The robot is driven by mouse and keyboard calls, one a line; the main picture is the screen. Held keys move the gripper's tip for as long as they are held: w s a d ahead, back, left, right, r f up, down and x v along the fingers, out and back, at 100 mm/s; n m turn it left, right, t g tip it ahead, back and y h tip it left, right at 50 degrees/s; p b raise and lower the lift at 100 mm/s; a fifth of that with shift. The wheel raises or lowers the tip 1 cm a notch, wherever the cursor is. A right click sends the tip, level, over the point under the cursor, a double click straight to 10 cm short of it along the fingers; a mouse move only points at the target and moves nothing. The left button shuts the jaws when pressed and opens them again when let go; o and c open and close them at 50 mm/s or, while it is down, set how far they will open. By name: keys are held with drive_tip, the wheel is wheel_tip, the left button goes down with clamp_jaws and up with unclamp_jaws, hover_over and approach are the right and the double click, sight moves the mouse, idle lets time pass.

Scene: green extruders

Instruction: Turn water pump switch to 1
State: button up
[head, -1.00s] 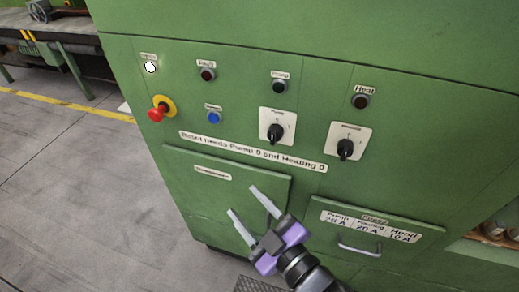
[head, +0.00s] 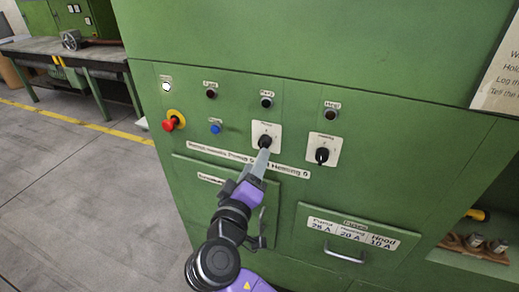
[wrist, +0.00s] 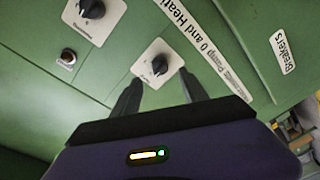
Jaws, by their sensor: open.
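The pump switch (head: 265,141) is a black rotary knob on a white square plate, on the green cabinet front. It also shows in the wrist view (wrist: 159,65), just beyond and between my fingertips. My gripper (head: 262,160) is open, its fingers pointing at the knob from just below. In the wrist view (wrist: 157,80) the two dark fingers stand on either side of the pump plate's lower part. I cannot tell whether they touch anything. The knob's exact pointer position is too small to read.
The heating switch (head: 322,155) sits to the right on its own plate. A red emergency stop (head: 173,121) and a blue button (head: 215,128) lie to the left. Floor is free at the left.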

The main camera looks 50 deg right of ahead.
sight(264, 144)
drive_tip(key=p+x, duration=0.1)
drive_tip(key=x, duration=0.5)
drive_tip(key=shift+d+p, duration=0.4)
drive_tip(key=shift+w, duration=0.15)
clamp_jaws()
